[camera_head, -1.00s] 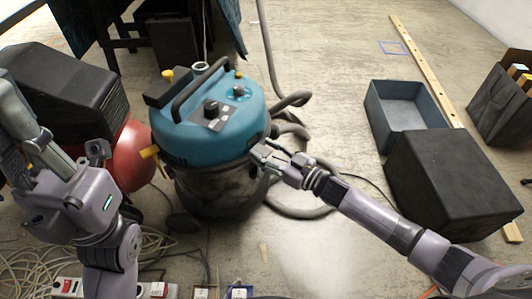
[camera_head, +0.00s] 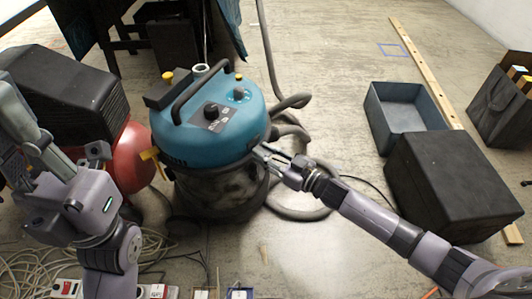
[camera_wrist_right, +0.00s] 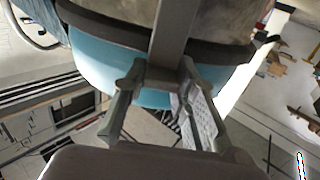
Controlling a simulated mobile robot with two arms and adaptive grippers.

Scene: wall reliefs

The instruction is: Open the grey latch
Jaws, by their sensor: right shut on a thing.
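The grey latch (camera_wrist_right: 172,35) is a narrow upright strip on the side of a blue-topped vacuum cleaner (camera_head: 205,125). In the head view it is too small and covered by my gripper to make out. My right gripper (camera_head: 260,152) is at the right side of the vacuum, at the rim between blue lid and dark drum. In the right wrist view its fingers (camera_wrist_right: 165,90) are closed on the lower end of the strip. My left gripper (camera_head: 65,165) is at the left, close to the camera and away from the vacuum; its finger opening is unclear.
A yellow latch (camera_head: 150,154) is on the vacuum's left side, by a red tank (camera_head: 133,155). A grey hose (camera_head: 300,213) curls on the floor at right. A dark box (camera_head: 450,185) and an open grey bin (camera_head: 402,105) stand farther right. Cables (camera_head: 35,250) lie lower left.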

